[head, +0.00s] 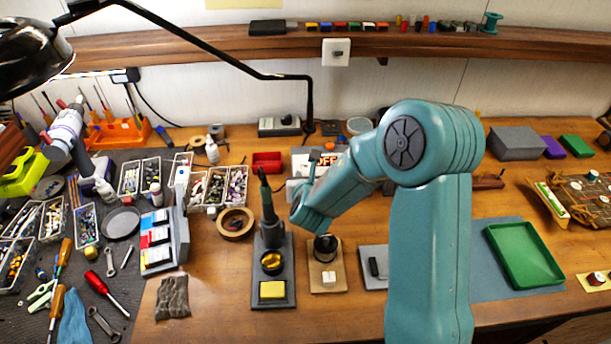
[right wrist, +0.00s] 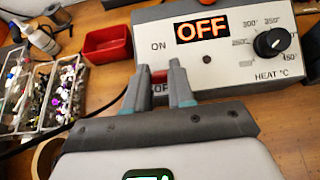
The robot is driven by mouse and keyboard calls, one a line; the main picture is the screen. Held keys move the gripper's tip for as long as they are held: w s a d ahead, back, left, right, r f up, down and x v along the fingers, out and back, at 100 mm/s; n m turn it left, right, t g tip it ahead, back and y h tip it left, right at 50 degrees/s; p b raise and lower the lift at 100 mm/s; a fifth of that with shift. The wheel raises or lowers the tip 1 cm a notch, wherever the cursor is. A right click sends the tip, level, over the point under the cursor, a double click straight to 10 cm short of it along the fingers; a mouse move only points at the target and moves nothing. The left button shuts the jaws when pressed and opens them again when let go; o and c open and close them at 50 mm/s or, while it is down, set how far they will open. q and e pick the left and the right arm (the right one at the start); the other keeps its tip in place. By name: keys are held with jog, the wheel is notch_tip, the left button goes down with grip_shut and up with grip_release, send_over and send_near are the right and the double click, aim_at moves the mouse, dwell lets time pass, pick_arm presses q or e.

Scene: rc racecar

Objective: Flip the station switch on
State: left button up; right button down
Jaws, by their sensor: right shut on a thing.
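The station (right wrist: 222,75) is a light grey box with a lit display (right wrist: 203,28) reading OFF in orange. It has a black heat knob (right wrist: 272,42) at its right. My right gripper (right wrist: 160,88) is shut around the switch, one finger on each side. In the head view my teal right arm hides much of the station; its orange display (head: 328,160) shows in part. My left gripper is not in view.
A soldering iron in its stand (head: 270,225) is in front of the station. A red tray (head: 267,162) and compartment bins (head: 215,188) lie to its left. A tape roll (head: 236,223) and a green tray (head: 523,256) also lie on the bench. A lamp arm (head: 215,62) spans above.

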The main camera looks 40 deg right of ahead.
jog(key=r+g+y+p, duration=0.1)
jog(key=p, duration=0.1)
jog(key=w+g+y+p, duration=0.1)
jog(key=p, duration=0.2)
jog(key=shift+d+r, duration=0.35)
jog(key=shift+w+d+f+g+y+p, duration=0.1)
jog(key=shift+w+d+g+y+p, duration=0.15)
jog(key=shift+g+y+p, duration=0.5)
jog(key=shift+w+d+g+y+p, duration=0.25)
jog(key=shift+g+p, duration=0.1)
jog(key=shift+g, duration=0.2)
jog(key=shift+w+d+g+y, duration=0.2)
jog(key=shift+w+g+y, duration=0.05)
jog(key=shift+g+y, duration=0.4)
jog(key=shift+w+g, duration=0.1)
jog(key=shift+g, duration=0.15)
jog(key=c, duration=1)
grip_release()
jog(key=shift+o, duration=0.2)
